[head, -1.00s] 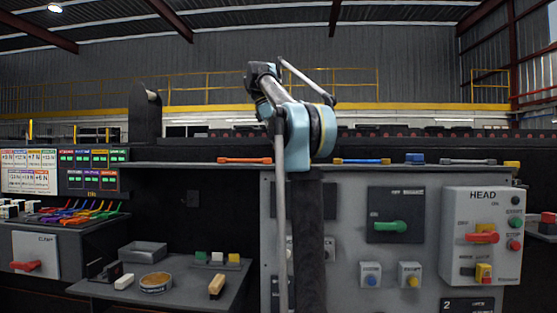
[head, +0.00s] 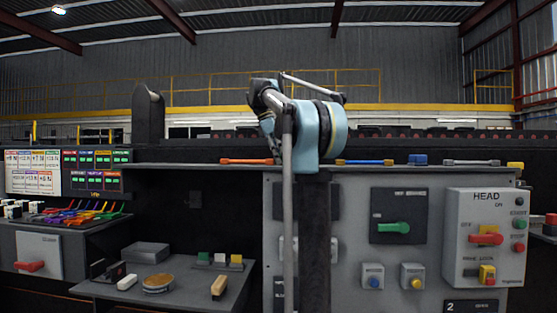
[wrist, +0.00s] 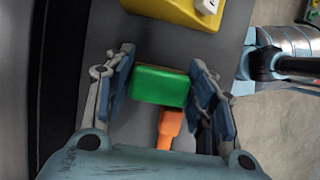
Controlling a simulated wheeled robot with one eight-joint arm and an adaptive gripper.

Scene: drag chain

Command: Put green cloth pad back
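In the wrist view a green block-like pad (wrist: 160,86) sits between the two fingers of my gripper (wrist: 163,75). The fingers lean inward at their tips and meet the pad's left and right sides, with no clear gap. The pad covers part of an orange piece (wrist: 170,125) below it. In the head view my gripper is hidden behind my arm. A small green block (head: 204,258) stands on the lower left shelf, beside a white one (head: 220,259) and a yellow one (head: 236,261); I cannot tell whether it is a similar pad.
In the wrist view a yellow box (wrist: 180,12) with a white button lies beyond the pad on a grey surface. In the head view an orange wrench (head: 247,161) and a blue wrench (head: 365,162) lie on the ledge. A round tin (head: 158,284) and a brush (head: 219,287) occupy the lower shelf.

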